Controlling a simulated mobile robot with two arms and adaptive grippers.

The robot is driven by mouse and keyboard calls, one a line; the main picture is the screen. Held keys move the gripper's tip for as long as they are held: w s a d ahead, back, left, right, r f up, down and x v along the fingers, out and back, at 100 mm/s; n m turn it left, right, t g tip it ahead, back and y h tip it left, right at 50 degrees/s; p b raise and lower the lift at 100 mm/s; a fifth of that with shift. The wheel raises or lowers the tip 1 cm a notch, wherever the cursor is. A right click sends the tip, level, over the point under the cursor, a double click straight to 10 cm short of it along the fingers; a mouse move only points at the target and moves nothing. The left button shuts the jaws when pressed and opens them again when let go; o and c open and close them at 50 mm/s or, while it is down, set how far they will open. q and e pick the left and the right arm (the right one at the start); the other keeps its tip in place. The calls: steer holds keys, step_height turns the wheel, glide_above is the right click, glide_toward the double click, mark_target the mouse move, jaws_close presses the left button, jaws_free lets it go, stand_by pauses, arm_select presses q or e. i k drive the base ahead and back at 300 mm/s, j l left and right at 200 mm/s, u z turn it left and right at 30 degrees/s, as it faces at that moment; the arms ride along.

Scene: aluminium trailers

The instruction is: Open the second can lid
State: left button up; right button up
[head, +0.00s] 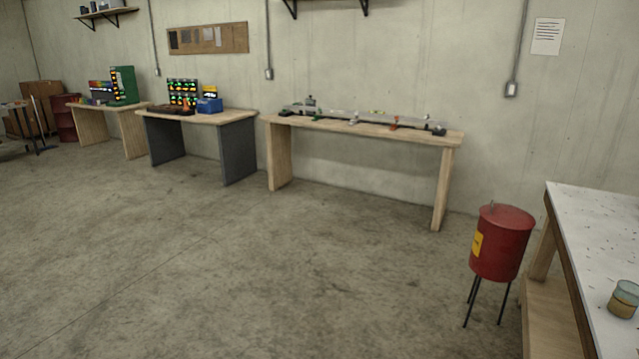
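A red can (496,252) with a yellow label stands on thin dark legs at the right, beside the white-topped table. Its red lid (507,216) lies on top and looks closed, with a small knob or handle at its upper left edge. A dark red drum (67,117) stands far off at the left wall; its top is too small to judge. Neither of my grippers is in view.
A white-topped table (598,232) fills the right edge, with a small jar (623,299) on it. Several wooden benches stand along the wall, the nearest being a long bench (360,128) with tools. The concrete floor (250,260) between is clear.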

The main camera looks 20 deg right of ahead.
mark_target(506, 217)
steer(key=i+l+z, duration=0.3)
steer(key=i+z, duration=0.15)
steer(key=i+l+z, duration=0.1)
steer(key=i+z, duration=0.4)
steer(key=i+j+z, duration=0.15)
steer(key=i+z, duration=0.3)
steer(key=i, duration=0.15)
